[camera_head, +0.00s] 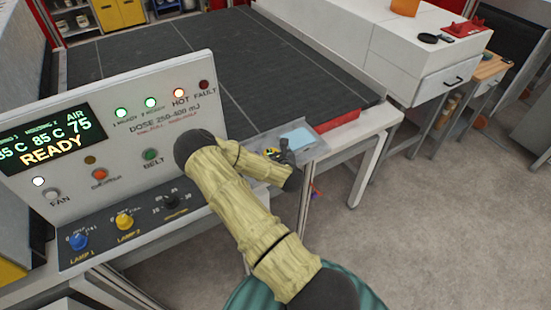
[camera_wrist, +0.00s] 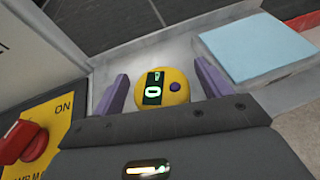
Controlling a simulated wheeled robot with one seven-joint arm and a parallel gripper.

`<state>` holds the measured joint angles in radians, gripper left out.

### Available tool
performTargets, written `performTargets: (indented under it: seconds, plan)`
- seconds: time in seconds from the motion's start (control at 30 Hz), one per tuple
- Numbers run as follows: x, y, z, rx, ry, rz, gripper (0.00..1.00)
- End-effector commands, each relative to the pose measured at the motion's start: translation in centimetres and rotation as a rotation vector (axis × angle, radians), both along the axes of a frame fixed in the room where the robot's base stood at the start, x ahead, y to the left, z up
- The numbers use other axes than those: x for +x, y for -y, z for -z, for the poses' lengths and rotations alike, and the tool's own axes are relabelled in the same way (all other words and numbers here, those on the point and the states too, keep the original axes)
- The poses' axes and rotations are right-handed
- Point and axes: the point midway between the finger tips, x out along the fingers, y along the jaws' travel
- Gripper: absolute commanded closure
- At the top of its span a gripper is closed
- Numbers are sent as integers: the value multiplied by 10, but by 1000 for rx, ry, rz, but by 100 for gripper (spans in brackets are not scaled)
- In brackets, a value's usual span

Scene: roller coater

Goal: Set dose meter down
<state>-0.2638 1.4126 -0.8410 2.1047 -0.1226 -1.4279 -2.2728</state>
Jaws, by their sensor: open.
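A light blue pad (camera_wrist: 257,46) lies just right of the meter, and it also shows in the head view (camera_head: 298,138). The control panel (camera_head: 120,120) stands close on the left. A red switch on a yellow plate (camera_wrist: 40,132) is near the gripper. The dark conveyor belt (camera_head: 210,60) runs behind.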

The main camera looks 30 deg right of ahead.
Motion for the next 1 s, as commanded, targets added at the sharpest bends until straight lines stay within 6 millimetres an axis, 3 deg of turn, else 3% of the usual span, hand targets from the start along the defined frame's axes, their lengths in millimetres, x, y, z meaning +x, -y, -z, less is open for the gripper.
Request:
performTargets:
  seconds: [0.27,0.7,1.0]
  plan:
    - [-29,-5,-9,1,-1,1,23]
    - [-93,-16,-36,0,-1,-1,23]
    - [-110,-19,-46,-1,0,-1,23]
